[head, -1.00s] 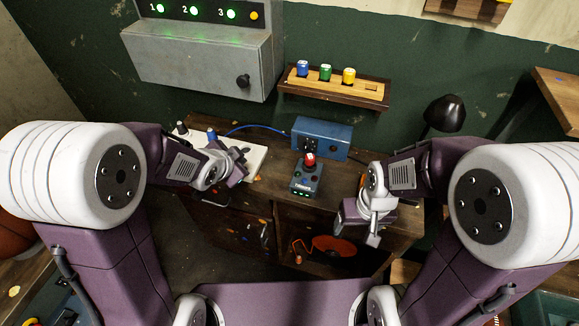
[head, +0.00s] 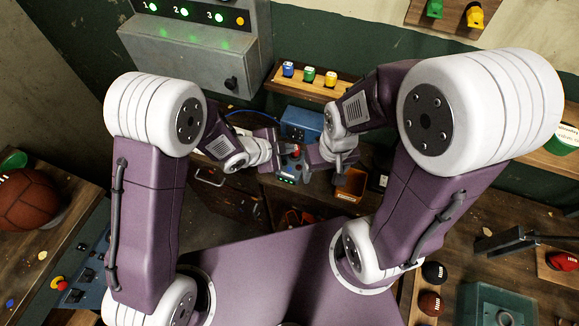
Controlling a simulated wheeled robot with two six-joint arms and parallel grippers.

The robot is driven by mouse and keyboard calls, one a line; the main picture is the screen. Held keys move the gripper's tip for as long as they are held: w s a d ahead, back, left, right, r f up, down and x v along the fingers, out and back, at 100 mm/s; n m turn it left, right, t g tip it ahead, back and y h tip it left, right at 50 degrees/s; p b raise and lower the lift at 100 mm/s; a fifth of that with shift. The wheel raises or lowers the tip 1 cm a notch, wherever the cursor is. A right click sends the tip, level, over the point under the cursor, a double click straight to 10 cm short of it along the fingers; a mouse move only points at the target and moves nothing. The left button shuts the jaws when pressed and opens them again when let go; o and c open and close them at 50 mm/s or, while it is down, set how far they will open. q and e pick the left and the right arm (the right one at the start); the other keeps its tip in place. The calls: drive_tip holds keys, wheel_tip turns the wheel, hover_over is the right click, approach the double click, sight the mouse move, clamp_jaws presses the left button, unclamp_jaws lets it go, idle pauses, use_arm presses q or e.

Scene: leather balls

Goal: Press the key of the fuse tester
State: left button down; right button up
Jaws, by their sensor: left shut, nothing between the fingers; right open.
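The fuse tester appears to be the small dark box (head: 287,180) with green lights on its front, on the bench between my two grippers. A red piece (head: 296,152) shows at its top. Its key cannot be made out. My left gripper (head: 279,147) is shut and empty, just left of the red piece. Whether it touches the tester cannot be told. My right gripper (head: 319,162) is open, close to the right of the tester, and hides part of the bench. Nothing is seen between its fingers.
A blue box (head: 302,118) stands behind the tester. A wooden rack (head: 283,86) with blue, green and yellow fuses hangs on the wall, beside a grey cabinet (head: 190,60) with lit green lamps. A leather ball (head: 28,198) lies on the left bench.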

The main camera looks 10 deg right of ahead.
use_arm(q)
drive_tip(key=shift+a+f+b, duration=0.1)
drive_tip(key=shift+f+b, duration=3.75)
drive_tip(key=shift+f, duration=0.55)
drive_tip(key=shift+f+b, duration=0.35)
drive_tip(key=shift+b, duration=0.05)
drive_tip(key=shift+f+b, duration=0.4)
drive_tip(key=shift+f, duration=0.05)
drive_tip(key=shift+r+p, duration=0.75)
drive_tip(key=shift+r, duration=0.1)
drive_tip(key=shift+r, duration=0.1)
wheel_tip(320, 180, up, 5)
drive_tip(key=p, duration=0.4)
